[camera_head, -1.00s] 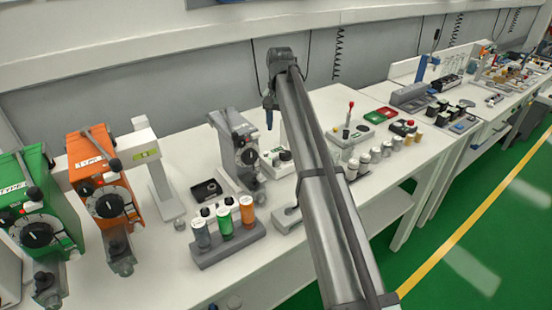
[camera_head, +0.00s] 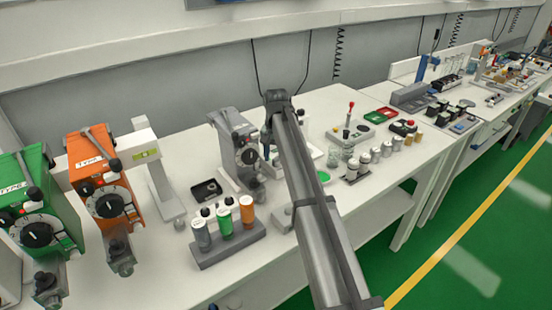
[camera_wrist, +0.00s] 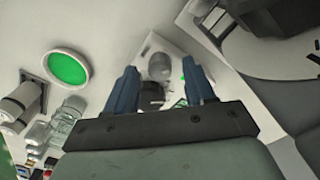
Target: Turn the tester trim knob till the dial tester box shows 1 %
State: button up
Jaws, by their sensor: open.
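The dial tester box (camera_wrist: 176,48) is a small white box, seen from above in the wrist view. A rounded grey knob (camera_wrist: 159,66) and a black part (camera_wrist: 151,95) show on it, with a bit of green display beside them. I cannot read any value, nor tell for sure which part is the trim knob. My gripper (camera_wrist: 160,66) has its two blue fingers apart, one on each side of the grey knob in the picture. I cannot tell whether they touch it. In the head view my arm hides most of the box, and a blue finger (camera_head: 265,141) shows beside the arm.
A grey vaporizer (camera_head: 238,150) stands close left of my gripper. A green disc (camera_head: 323,177) lies to the right, near glass jars (camera_head: 346,152) and metal canisters (camera_head: 364,158). A bottle rack (camera_head: 228,247) stands in front. Orange (camera_head: 100,180) and green (camera_head: 38,205) vaporizers are at left.

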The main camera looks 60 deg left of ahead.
jog(key=shift+f, duration=0.7)
grip_shut()
